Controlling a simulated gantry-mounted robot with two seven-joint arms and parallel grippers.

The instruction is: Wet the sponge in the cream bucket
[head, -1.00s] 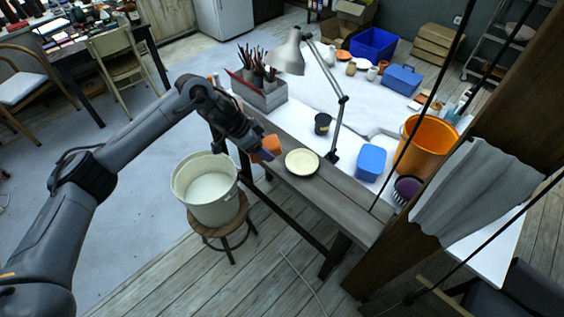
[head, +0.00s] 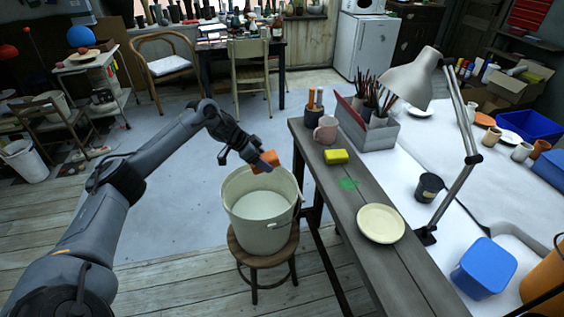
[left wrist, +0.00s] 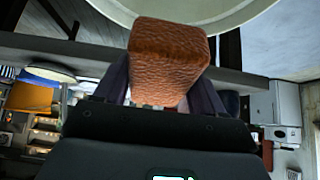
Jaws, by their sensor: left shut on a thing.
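An orange-brown sponge (head: 265,158) is held in my left gripper (head: 262,161), which is shut on it. The sponge also fills the middle of the left wrist view (left wrist: 168,58), between the two fingers. The cream bucket (head: 258,232) stands upright on a round wooden stool, with pale liquid inside (head: 262,206). In the head view the sponge appears over the far part of the bucket's rim, above the liquid. The bucket's pale rim shows at the top of the left wrist view (left wrist: 215,12). My right gripper is not in view.
The floor left of the bucket is clear.

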